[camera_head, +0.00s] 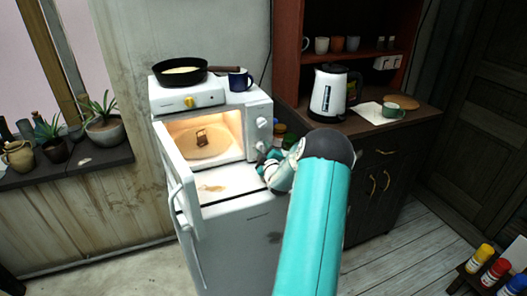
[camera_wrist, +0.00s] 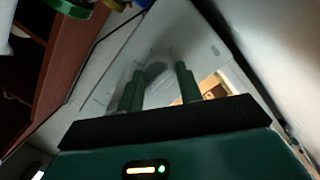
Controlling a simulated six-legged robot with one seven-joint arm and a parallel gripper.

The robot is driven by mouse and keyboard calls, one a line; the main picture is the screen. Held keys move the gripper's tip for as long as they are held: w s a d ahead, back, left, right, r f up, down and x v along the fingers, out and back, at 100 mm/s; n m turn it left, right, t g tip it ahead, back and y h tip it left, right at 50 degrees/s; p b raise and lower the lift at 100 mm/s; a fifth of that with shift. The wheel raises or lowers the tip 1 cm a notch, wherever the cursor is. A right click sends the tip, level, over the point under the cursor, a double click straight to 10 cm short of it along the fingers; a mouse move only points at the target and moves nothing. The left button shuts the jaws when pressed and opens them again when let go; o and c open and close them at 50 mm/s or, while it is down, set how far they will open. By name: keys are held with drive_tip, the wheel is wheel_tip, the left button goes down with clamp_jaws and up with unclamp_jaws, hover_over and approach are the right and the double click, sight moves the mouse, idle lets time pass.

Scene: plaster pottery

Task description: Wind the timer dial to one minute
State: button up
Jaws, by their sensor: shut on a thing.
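The white microwave (camera_head: 258,108) stands on a white fridge with its door (camera_head: 180,180) swung open and its inside lit. Two round dials sit on its right-hand panel; the upper one (camera_head: 262,122) is free. My gripper (camera_head: 262,156) is at the lower dial (camera_head: 261,146), reaching in from the right. In the wrist view, the green fingers of my gripper (camera_wrist: 160,85) stand on either side of the pale round dial (camera_wrist: 157,70) and are shut on it. The dial's markings are too blurred to read.
A small brown item (camera_head: 201,137) is on the microwave's turntable (camera_head: 212,147). A kettle (camera_head: 328,95) and green cup (camera_head: 391,110) are on the dark cabinet at right.

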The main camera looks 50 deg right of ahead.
drive_tip(key=shift+m, duration=0.3)
drive_tip(key=m, duration=0.4)
drive_tip(key=shift+g, duration=0.3)
drive_tip(key=m+y, duration=0.1)
drive_tip(key=m, duration=0.4)
drive_tip(key=shift+r, duration=0.1)
drive_tip(key=m+y, duration=0.1)
drive_tip(key=m, duration=0.9)
drive_tip(key=shift+t+y, duration=0.3)
drive_tip(key=shift+t, duration=0.1)
drive_tip(key=o, duration=1)
